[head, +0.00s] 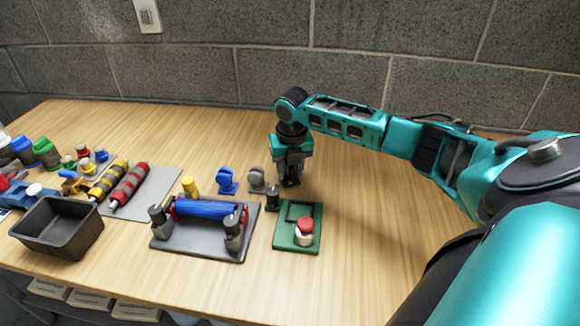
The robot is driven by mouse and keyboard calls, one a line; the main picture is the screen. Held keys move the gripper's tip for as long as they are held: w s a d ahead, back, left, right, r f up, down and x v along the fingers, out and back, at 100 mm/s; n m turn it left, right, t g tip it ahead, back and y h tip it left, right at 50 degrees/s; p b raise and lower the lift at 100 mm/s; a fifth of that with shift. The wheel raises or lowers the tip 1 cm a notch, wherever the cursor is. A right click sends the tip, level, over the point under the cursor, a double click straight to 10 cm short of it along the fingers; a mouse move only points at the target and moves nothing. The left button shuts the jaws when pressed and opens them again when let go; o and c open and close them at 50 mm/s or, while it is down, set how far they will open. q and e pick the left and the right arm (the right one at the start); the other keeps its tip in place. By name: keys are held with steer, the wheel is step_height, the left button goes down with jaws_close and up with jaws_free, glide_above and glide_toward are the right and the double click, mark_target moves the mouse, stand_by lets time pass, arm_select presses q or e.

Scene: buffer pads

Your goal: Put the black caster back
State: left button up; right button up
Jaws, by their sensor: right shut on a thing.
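My right gripper (291,172) points straight down near the back of the table, to the right of the grey caster. It is shut on a small dark thing between its fingers, which appears to be the black caster (291,182). The fingers hide most of its shape, and I cannot tell whether it touches the table. A blue caster (227,182) and a grey caster (257,181) stand upright in a row to the left of the gripper. My left gripper is not in view.
A green plate (283,239) with a red-topped button and a black cylinder (272,200) stand in front of the gripper. A dark plate (190,250) holds a blue roller. A black bin (57,228) and coloured parts lie left. The table's right back is clear.

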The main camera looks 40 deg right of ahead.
mark_target(291, 170)
steer(key=shift+f, duration=0.15)
steer(key=o, duration=1.1)
steer(key=r, duration=0.3)
steer(key=r+p, duration=0.1)
steer(key=r, duration=0.3)
steer(key=s+r, duration=0.1)
steer(key=r, duration=0.3)
steer(key=shift+a+p, duration=0.3)
steer(key=shift+p, duration=0.05)
steer(key=shift+s+r, duration=0.15)
steer(key=shift+r, duration=0.5)
steer(key=shift+a, duration=0.1)
